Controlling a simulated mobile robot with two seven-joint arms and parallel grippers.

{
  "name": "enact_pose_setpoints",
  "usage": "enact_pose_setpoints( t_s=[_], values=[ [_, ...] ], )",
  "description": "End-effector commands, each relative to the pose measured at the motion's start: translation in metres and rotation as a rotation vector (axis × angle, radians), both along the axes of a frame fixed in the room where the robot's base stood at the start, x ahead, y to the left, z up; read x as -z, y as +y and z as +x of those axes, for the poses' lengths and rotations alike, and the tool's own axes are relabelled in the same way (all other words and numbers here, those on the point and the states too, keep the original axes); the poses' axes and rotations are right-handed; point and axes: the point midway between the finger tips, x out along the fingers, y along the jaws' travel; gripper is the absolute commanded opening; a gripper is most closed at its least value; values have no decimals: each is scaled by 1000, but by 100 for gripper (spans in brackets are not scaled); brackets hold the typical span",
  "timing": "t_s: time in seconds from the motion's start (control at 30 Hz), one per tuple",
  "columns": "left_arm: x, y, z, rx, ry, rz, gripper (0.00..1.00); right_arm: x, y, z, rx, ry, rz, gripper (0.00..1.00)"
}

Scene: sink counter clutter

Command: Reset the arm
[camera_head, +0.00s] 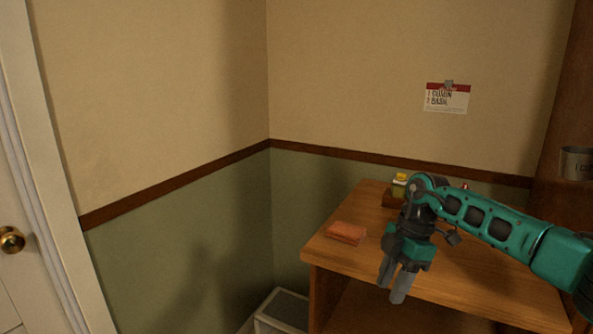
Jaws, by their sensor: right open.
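My right arm comes in from the right edge, green and black, stretched over a wooden counter (465,272). My right gripper (392,288) hangs from its end, fingers pointing down, at the counter's front edge. Its grey fingers are open, with nothing seen between them. An orange-red flat item (346,232) lies on the counter's left part, to the left of the gripper and apart from it. My left gripper is not in view.
A yellow-topped item (400,181) stands at the counter's back, partly hidden by my arm. A paper note (447,98) hangs on the wall. A grey bin (281,308) stands on the floor left of the counter. A door with a brass knob (11,240) is far left.

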Motion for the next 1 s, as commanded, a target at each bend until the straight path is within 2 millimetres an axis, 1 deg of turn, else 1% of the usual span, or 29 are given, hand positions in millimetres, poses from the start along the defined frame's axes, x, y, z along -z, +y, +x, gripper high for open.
enact_pose_setpoints(
  t_s=[0.03,0.07,0.1,0.17,0.2,0.3,0.33,0.4,0.47,0.57,0.67,0.73,0.77,0.87,0.9,0.97,1.0],
  values=[
    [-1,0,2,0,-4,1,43,22,34,-13,-69,3,122,42],
    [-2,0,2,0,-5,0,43,31,55,-21,-105,-4,202,42],
    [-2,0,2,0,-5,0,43,41,82,-31,-147,-18,314,42],
    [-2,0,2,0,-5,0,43,50,121,-47,-190,-46,486,42],
    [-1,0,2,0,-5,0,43,53,144,-58,-204,-69,597,42],
    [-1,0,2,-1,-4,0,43,51,191,-81,-190,-138,862,42],
    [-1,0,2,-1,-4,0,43,49,202,-87,-174,-163,935,42],
    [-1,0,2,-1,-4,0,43,42,222,-97,-109,-224,1092,42],
    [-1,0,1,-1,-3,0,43,35,232,-102,-29,-282,1208,42],
    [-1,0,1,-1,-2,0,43,27,236,-105,147,-384,1354,42],
    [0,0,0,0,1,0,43,27,224,-104,363,-483,1430,42],
    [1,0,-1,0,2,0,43,33,209,-103,530,-545,1442,42],
    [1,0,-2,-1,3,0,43,38,200,-103,603,-567,1435,42],
    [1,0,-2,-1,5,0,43,61,168,-107,846,-626,1370,42],
    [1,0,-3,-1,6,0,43,73,153,-112,940,-642,1325,42],
    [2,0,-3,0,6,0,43,93,130,-121,1074,-654,1243,42],
    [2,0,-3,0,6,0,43,108,115,-130,1155,-656,1178,42]
  ],
)
